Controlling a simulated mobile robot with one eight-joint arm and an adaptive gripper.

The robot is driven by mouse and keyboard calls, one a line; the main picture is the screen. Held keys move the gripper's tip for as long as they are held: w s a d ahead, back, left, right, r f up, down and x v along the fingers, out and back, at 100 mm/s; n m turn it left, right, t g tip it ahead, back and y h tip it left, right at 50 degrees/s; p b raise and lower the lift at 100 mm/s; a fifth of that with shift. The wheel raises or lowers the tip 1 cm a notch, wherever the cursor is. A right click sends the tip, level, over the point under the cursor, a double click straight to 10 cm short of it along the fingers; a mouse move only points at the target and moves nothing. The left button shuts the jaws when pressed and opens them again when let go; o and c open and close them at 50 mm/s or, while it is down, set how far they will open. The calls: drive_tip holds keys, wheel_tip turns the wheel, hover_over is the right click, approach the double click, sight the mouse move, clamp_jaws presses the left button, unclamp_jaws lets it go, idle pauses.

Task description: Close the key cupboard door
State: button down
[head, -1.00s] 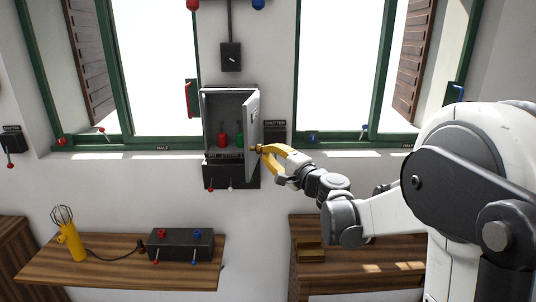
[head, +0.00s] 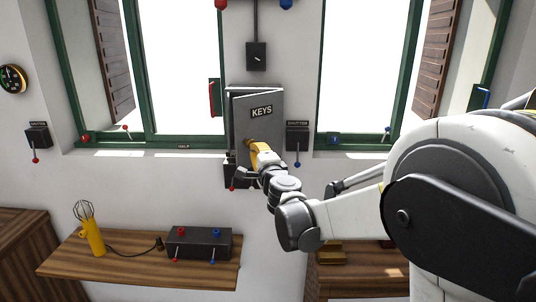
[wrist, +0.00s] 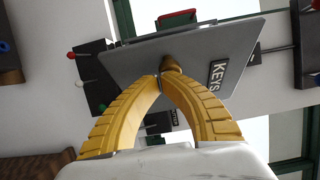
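The key cupboard (head: 231,105) hangs on the wall between the two windows. Its grey door (head: 264,98), labelled KEYS, is swung most of the way in and stands slightly ajar, with a narrow gap along its left side. My gripper (head: 250,142) is at the door's lower left front. In the wrist view my yellow fingers (wrist: 163,80) come together at the brass-coloured door knob (wrist: 171,66), and look closed on it. The door (wrist: 185,55) also fills the upper middle of that view. The keys inside are hidden by the door.
A shutter switch box (head: 298,136) is close on the cupboard's right. A dark box with levers (head: 237,172) sits just below it. A wooden shelf (head: 130,275) holds a yellow lamp (head: 94,236) and a lever box (head: 199,242).

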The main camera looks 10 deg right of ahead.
sight(244, 146)
drive_tip(key=a+m+h, duration=0.1)
drive_tip(key=w+a+m+h, duration=0.1)
drive_tip(key=h, duration=0.1)
drive_tip(key=w+a+m+h, duration=0.1)
drive_tip(key=h, duration=0.1)
drive_tip(key=shift+w+r, duration=0.25)
drive_tip(key=shift+r, duration=0.1)
drive_tip(key=w+a+m+g+h, duration=0.2)
drive_tip(key=w+h, duration=0.3)
drive_tip(key=w, duration=0.4)
drive_tip(key=shift+a+m, duration=0.4)
drive_tip(key=shift+m, duration=0.4)
drive_tip(key=shift+s, duration=0.1)
